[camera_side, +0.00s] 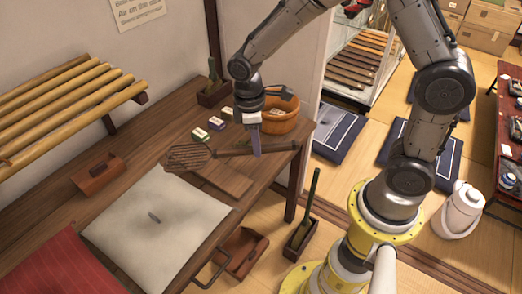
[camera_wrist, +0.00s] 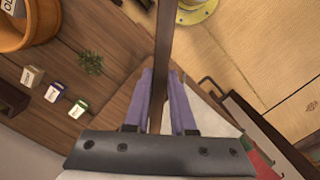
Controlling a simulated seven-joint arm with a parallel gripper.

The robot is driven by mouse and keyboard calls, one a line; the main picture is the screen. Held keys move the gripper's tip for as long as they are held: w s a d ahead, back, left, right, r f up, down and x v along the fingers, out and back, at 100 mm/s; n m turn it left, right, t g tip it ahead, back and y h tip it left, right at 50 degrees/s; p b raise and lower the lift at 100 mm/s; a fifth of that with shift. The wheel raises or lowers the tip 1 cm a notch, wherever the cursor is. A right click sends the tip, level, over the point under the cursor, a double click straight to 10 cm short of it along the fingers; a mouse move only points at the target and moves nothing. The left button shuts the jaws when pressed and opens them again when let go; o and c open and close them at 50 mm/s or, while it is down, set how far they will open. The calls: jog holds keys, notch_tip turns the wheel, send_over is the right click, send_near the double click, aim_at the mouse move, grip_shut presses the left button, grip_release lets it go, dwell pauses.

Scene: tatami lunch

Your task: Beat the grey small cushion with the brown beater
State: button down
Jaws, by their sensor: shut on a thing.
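The brown beater has a flat lattice head (camera_side: 188,157) and a long handle (camera_side: 282,148). My gripper (camera_side: 256,150) has purple fingers and is shut on the handle. In the wrist view the handle (camera_wrist: 165,40) runs between the fingertips of my gripper (camera_wrist: 161,78). The beater is near table height; I cannot tell whether it touches the wood. The pale grey cushion (camera_side: 130,235) lies flat on the table, left of and nearer than the beater head. The beater head is apart from the cushion.
A red cushion (camera_side: 55,268) lies at the left of the table. A slatted rack (camera_side: 70,100) stands above the table's left part. A wooden tub (camera_side: 283,118), small boxes (camera_side: 216,123) and a plant pot (camera_side: 213,96) stand behind. A brown tray (camera_side: 98,174) lies beside the cushion.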

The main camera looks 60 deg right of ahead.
jog(key=w+r+n+t+h, duration=0.1)
jog(key=w+r+n, duration=0.3)
jog(key=w+n, duration=0.65)
jog(key=n+t+h, duration=0.1)
jog(key=n, duration=0.5)
send_over(208, 143)
jog(key=w+d, duration=0.2)
jog(key=w, duration=0.1)
jog(key=shift+s, duration=0.2)
jog(key=x, duration=0.3)
jog(key=a+x, duration=0.1)
jog(key=x, duration=0.2)
jog(key=s+a+x, duration=0.1)
jog(key=x, duration=0.3)
jog(key=shift+f, duration=0.25)
notch_tip(208, 143, up, 11)
